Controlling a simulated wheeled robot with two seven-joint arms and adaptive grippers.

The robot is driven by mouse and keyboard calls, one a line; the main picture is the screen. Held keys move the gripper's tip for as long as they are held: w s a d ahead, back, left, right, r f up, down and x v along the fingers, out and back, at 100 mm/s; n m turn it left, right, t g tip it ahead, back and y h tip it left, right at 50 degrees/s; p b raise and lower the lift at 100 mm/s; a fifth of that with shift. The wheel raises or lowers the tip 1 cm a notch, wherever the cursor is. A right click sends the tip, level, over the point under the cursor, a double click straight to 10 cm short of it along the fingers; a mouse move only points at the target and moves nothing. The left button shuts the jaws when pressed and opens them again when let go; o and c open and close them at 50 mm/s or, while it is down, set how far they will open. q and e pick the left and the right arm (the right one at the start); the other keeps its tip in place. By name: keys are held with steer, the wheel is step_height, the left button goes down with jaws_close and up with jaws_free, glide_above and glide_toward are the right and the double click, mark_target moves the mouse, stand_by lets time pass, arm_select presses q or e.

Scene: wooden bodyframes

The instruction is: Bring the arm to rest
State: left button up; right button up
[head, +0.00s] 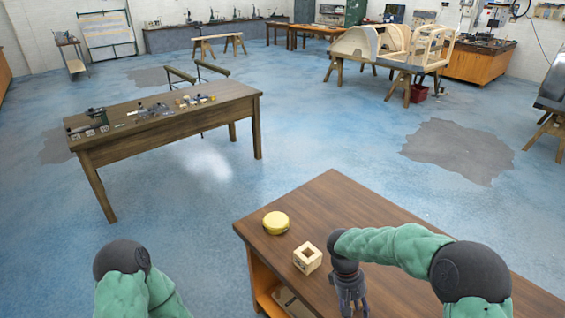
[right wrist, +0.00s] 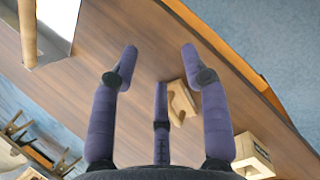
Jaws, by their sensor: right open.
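My right gripper (head: 350,300) hangs over the brown wooden table at the lower right in the head view. In the right wrist view its dark purple fingers (right wrist: 160,75) are spread apart, with nothing held between them. A light wooden block with a square hole (head: 307,258) stands on the table just left of the gripper, apart from it. The right wrist view shows a wooden piece (right wrist: 182,103) behind the fingers and a wooden block (right wrist: 254,156) at the lower right. My left arm shows at the bottom left of the head view; its gripper is out of frame.
A yellow round object (head: 276,223) lies near the left edge of the brown table (head: 335,195). Another wooden table (head: 170,130) with small tools stands at the left. Blue floor between the tables is clear. A wooden body frame (head: 400,50) stands at the back right.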

arm_select(q)
steer(key=shift+w+f+b, duration=0.2)
steer(key=shift+f+b, duration=0.3)
steer(key=shift+f, duration=0.1)
steer(key=shift+w+f+b, duration=0.2)
steer(key=shift+f+b, duration=0.25)
steer(key=shift+f, duration=0.1)
arm_select(e)
steer(key=s+a+f+m+t+y, duration=0.1)
steer(key=s+a+f+y, duration=0.1)
steer(key=f, duration=0.5)
steer(key=s+a+f+m+t+y, duration=0.1)
steer(key=s+a+f+m+y, duration=0.1)
steer(key=s+a+f, duration=0.3)
steer(key=s+a+f+m+t+y, duration=0.1)
steer(key=s+a+f+m+y, duration=0.1)
steer(key=s+f, duration=0.4)
steer(key=shift+s+a+f+t+y, duration=0.2)
steer(key=shift+a+f+t+y, duration=0.55)
steer(key=shift+f, duration=1.8)
steer(key=shift+a+g+h, duration=0.25)
steer(key=shift+g, duration=0.1)
